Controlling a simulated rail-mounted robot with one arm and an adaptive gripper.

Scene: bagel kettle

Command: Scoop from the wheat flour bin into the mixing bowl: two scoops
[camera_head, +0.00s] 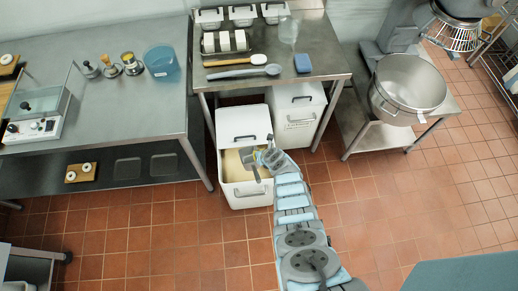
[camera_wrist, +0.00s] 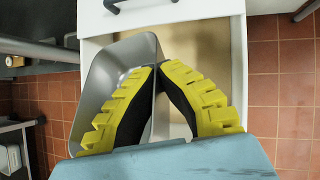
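The open white bin (camera_head: 245,192) stands on the floor in front of the middle table, with pale tan flour (camera_head: 234,166) inside. My gripper (camera_head: 268,157) is over its opening. In the wrist view my gripper (camera_wrist: 165,75) has its yellow-edged fingers close together at the tips, on a grey metal scoop (camera_wrist: 101,82). The scoop's handle is mostly hidden by the fingers. The scoop (camera_head: 249,160) is at or just above the flour; I cannot tell whether it touches or holds any. The large steel mixing bowl (camera_head: 409,82) stands on a low stand at the right.
A second white bin (camera_head: 299,113), lidded, stands right beside the open one, under the table edge. Tiled floor (camera_head: 385,195) is clear between the bins and the bowl's stand.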

